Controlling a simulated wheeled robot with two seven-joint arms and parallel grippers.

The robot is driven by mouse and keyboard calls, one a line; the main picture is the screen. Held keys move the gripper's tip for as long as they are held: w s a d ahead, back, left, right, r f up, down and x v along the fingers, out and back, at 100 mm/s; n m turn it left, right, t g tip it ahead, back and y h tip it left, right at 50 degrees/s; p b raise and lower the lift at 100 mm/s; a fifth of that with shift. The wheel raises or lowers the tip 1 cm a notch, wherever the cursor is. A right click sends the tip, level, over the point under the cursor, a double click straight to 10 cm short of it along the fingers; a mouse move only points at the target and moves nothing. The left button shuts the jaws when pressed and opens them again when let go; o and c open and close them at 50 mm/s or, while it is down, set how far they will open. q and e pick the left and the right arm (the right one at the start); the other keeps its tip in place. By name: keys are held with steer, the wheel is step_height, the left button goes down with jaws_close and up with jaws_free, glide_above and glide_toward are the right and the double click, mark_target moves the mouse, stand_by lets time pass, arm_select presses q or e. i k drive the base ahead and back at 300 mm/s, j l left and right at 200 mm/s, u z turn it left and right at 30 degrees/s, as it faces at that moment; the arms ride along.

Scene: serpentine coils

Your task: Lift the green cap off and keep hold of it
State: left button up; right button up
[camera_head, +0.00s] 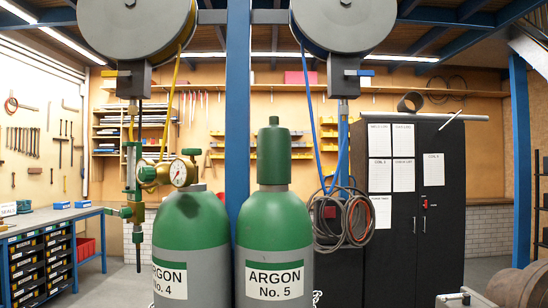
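The green cap (273,153) sits upright on top of the right gas cylinder (274,230), labelled "ARGON No. 5". It has a narrow knob at its top and covers whatever is beneath it. The left cylinder (191,225), labelled "ARGON No. 4", has a brass regulator with a round gauge (181,173) in place of a cap. Neither of my grippers shows in this view, and nothing touches the cap.
A blue post (238,100) stands behind, between the cylinders. Two grey reels (345,25) hang above with yellow and blue hoses. Coiled hoses (350,222) hang close to the right cylinder. A black cabinet (412,240) is at right, a workbench (55,218) at left.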

mark_target(273, 140)
steer(key=i+j, duration=0.75)
steer(key=i, duration=0.3)
steer(key=z, duration=0.05)
